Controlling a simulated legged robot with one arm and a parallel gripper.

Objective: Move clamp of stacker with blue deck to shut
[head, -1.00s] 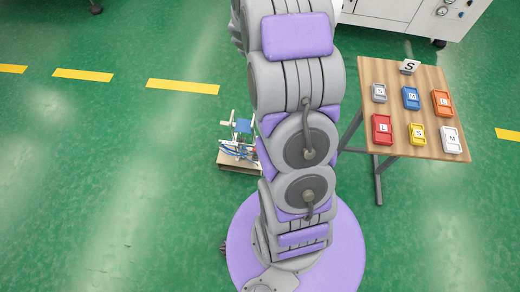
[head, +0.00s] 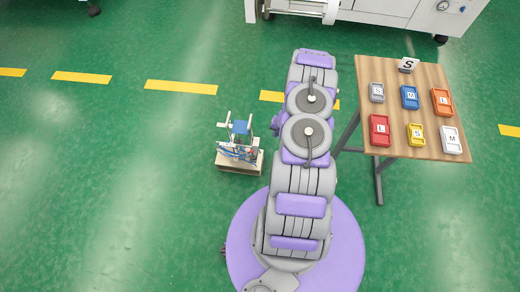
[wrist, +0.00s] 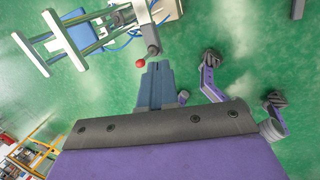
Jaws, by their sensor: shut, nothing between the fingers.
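The stacker (head: 240,150) is a small machine on a wooden base on the green floor, left of my arm in the head view. Its blue deck (head: 240,128) faces up between pale rails. In the wrist view the stacker (wrist: 95,30) fills the upper left, partly cut off by the top edge. A red ball knob (wrist: 140,62) shows beside a grey bracket; I cannot tell the clamp's position. My gripper (wrist: 157,66) is shut and empty, its fingertips just right of the red knob, apart from it in the picture. The head view does not show my gripper.
A wooden table (head: 400,75) on the right holds several coloured lettered trays and an S sign (head: 408,65). A white machine (head: 410,12) stands at the back. Open green floor lies left of the stacker.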

